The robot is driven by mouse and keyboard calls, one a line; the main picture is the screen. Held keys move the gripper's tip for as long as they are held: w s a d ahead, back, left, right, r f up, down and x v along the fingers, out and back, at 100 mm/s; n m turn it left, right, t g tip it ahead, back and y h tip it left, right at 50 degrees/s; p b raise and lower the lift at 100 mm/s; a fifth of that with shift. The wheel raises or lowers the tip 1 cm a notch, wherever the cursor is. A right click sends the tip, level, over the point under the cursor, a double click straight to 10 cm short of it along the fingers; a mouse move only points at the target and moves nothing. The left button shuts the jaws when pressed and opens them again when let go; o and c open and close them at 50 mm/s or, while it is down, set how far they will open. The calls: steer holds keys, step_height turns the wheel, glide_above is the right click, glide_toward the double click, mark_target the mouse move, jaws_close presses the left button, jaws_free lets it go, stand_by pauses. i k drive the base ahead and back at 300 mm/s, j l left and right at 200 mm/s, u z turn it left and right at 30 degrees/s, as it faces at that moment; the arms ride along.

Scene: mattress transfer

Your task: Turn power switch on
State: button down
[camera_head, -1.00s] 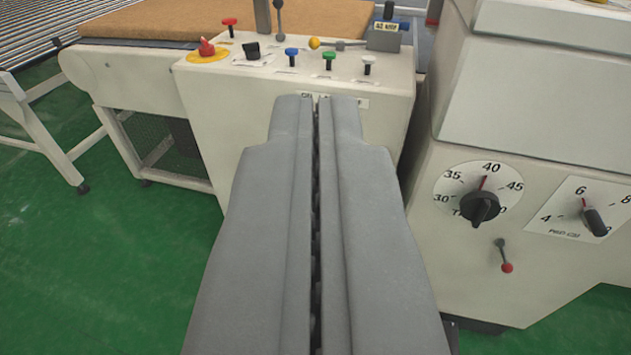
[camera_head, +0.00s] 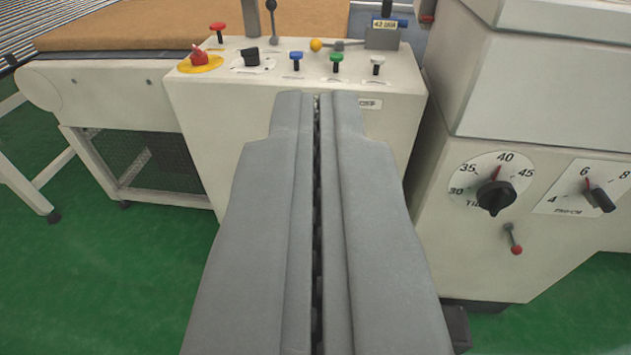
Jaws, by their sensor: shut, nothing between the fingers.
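My gripper (camera_head: 317,98) is shut and empty, its two grey fingers side by side, tips in front of the control panel's front face. The control panel (camera_head: 225,122) is a cream box with controls on its top. On it are a black rotary switch (camera_head: 251,54) on a white label and a red knob (camera_head: 199,54) on a yellow disc to its left. Blue (camera_head: 296,59), green (camera_head: 337,61) and white (camera_head: 377,63) push buttons stand to the right. I cannot read which control is the power switch. The fingertips appear below the buttons, hiding part of the panel's front.
A red-topped button (camera_head: 217,31) and a grey lever (camera_head: 271,17) stand at the panel's back. A yellow-knobbed lever (camera_head: 316,45) lies beside a small display box (camera_head: 383,35). A cream machine (camera_head: 440,190) with dials stands right. Green floor (camera_head: 95,285) is clear at left.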

mark_target(199, 58)
steer(key=j+z, duration=0.25)
steer(key=j, duration=0.35)
steer(key=j+z, duration=0.25)
steer(key=j, duration=0.4)
steer(key=k+j+z, duration=0.2)
steer(key=j, duration=0.4)
steer(key=i, duration=0.05)
